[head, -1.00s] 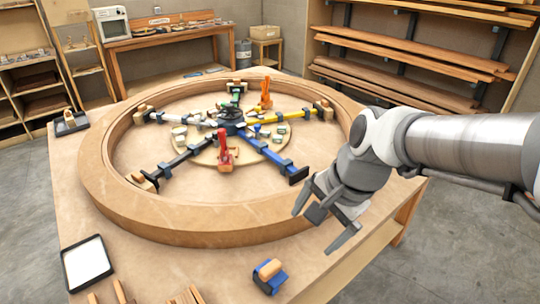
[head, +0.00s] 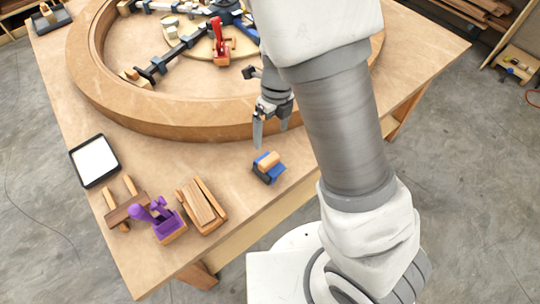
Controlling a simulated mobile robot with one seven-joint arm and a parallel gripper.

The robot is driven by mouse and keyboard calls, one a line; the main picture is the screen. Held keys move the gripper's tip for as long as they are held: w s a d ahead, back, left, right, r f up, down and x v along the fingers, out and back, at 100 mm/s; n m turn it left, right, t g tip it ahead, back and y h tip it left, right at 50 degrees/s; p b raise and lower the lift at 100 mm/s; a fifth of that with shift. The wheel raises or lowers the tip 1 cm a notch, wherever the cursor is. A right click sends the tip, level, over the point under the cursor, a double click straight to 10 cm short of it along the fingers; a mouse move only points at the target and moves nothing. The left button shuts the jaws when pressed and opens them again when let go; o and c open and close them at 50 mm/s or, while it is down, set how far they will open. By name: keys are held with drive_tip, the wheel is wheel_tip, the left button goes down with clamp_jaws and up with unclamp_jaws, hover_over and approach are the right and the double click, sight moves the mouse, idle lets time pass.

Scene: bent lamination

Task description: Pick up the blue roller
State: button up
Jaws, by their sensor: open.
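The blue roller (head: 268,167) lies near the front edge of the wooden table. It looks like a pale wooden cylinder with blue and dark parts around it. My gripper (head: 271,129) is open, pointing down, and empty. In the picture it is just above the roller, beside the outer wall of the large ring. It does not touch the roller; its exact height above the table is hard to tell. My arm covers part of the ring and the table to the right.
A large curved wooden ring (head: 190,122) with clamps fills the back of the table. Left of the roller are a wooden block (head: 201,205), a purple hand plane (head: 163,222), a wooden tool (head: 125,205) and a white-topped black tray (head: 95,160). Bare table surrounds the roller.

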sight(269, 157)
drive_tip(key=f, duration=0.3)
drive_tip(key=f+b, duration=0.1)
drive_tip(key=f, duration=0.2)
drive_tip(key=f+b, duration=0.1)
drive_tip(key=f, duration=0.2)
drive_tip(key=shift+s+a+f, duration=0.25)
drive_tip(key=shift+s+a, duration=0.05)
drive_tip(key=shift+s+a+f+b, duration=0.15)
drive_tip(key=shift+f+b, duration=0.15)
drive_tip(key=shift+f, duration=0.6)
drive_tip(key=shift+s+d+f+b, duration=0.1)
drive_tip(key=shift+s+f+b, duration=0.15)
drive_tip(key=shift+f, duration=0.65)
drive_tip(key=shift+s+a+f+b, duration=0.1)
drive_tip(key=shift+f+b, duration=0.25)
drive_tip(key=shift+f, duration=0.55)
drive_tip(key=c, duration=1.3)
drive_tip(key=shift+r, duration=0.15)
